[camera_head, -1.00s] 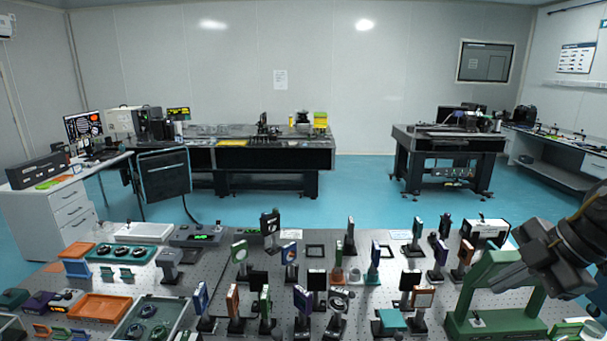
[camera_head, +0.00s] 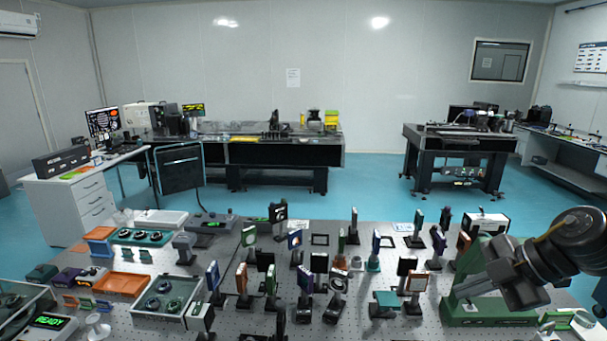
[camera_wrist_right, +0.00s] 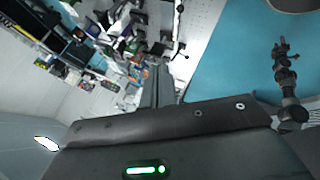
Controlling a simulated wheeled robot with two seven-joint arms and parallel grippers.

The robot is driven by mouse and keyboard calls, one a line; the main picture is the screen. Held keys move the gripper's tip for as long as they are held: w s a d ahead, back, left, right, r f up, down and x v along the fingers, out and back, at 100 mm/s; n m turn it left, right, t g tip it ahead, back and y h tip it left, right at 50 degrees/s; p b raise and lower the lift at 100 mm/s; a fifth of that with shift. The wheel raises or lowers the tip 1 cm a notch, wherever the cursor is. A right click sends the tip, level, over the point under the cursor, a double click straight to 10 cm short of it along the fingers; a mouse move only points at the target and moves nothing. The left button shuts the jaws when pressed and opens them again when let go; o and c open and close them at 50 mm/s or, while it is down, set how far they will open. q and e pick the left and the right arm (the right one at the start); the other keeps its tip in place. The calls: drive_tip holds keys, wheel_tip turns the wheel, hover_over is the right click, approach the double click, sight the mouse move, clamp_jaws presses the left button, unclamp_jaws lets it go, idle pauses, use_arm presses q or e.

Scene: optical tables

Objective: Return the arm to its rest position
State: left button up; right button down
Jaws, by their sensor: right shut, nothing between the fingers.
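My right arm comes in from the right edge of the head view. Its gripper (camera_head: 457,295) is shut and empty, pointing left and slightly down, in front of the green frame (camera_head: 462,312) at the right end of the optical table. In the right wrist view the gripper body fills the bottom, and the closed fingers (camera_wrist_right: 158,88) point up toward the table with its mounts. My left gripper is not in the head view.
The near optical table (camera_head: 345,235) holds several upright optic mounts. An orange tray (camera_head: 120,284) and a grey tray (camera_head: 165,294) are at its left. A white box (camera_head: 487,222) stands behind the green frame. Blue floor (camera_head: 380,190) lies clear beyond the table.

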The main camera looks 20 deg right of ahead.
drive_tip(key=w+a+f+m+t, duration=0.3)
drive_tip(key=w+a+f, duration=0.1)
drive_tip(key=a+f, duration=0.35)
drive_tip(key=w+a+f+m+t, duration=0.3)
drive_tip(key=a+f, duration=0.4)
drive_tip(key=f, duration=0.2)
drive_tip(key=s+a+f+m+g+h, duration=0.3)
drive_tip(key=s+f+m+g, duration=0.6)
drive_tip(key=s+f, duration=1.1)
wheel_tip(320, 180, down, 35)
drive_tip(key=s+d+g+h+b, duration=0.1)
drive_tip(key=s+b, duration=0.1)
drive_tip(key=b, duration=0.9)
use_arm(q)
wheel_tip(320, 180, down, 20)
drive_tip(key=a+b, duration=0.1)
drive_tip(key=b, duration=0.8)
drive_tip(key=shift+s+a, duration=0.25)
use_arm(e)
drive_tip(key=s+d+f, duration=0.1)
drive_tip(key=s+f, duration=0.4)
drive_tip(key=f, duration=0.3)
drive_tip(key=s+d+f+g, duration=0.1)
drive_tip(key=s+d+f, duration=0.1)
drive_tip(key=s+f, duration=0.4)
drive_tip(key=s+d+f, duration=0.1)
drive_tip(key=s+f, duration=0.4)
drive_tip(key=f, duration=0.6)
drive_tip(key=shift+s+d+h, duration=0.15)
drive_tip(key=shift+h, duration=0.25)
